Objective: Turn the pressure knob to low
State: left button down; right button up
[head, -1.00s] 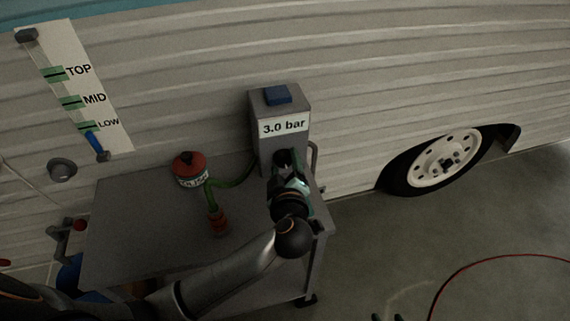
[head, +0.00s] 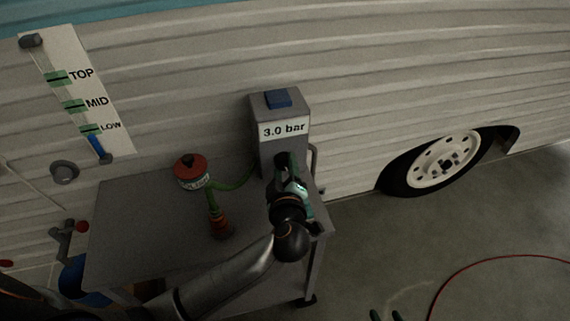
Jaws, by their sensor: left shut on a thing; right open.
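The grey pressure box (head: 290,104) stands at the back of the cart, against the camper wall. Its white label (head: 284,129) reads "3.0 bar". My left gripper (head: 283,164) is at the lower front face of this box, shut on the pressure knob. The knob itself is hidden behind the gripper and wrist, so its pointer and any low mark cannot be seen. My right gripper (head: 385,316) shows only as two dark fingertips, apart and empty, at the bottom edge over the floor.
A blue button (head: 278,98) tops the box. A red-lidded can (head: 191,173) and a green hose (head: 237,184) with an orange-brown fitting (head: 221,224) are on the grey cart (head: 127,212). A TOP/MID/LOW gauge (head: 80,90) hangs on the wall. A red hose (head: 470,264) lies on the floor.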

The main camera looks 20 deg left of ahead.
pick_arm(q)
jog(key=shift+s+n+p, duration=0.1)
jog(key=shift+n+p, duration=0.4)
jog(key=shift+p, duration=0.1)
jog(key=shift+a+f+n+t+h, duration=0.15)
jog(key=shift+n+t+h, duration=0.25)
jog(key=shift+n+t, duration=0.5)
jog(key=shift+f+n, duration=0.1)
jog(key=shift+n, duration=0.9)
jog(key=shift+c, duration=1.6)
grip_release()
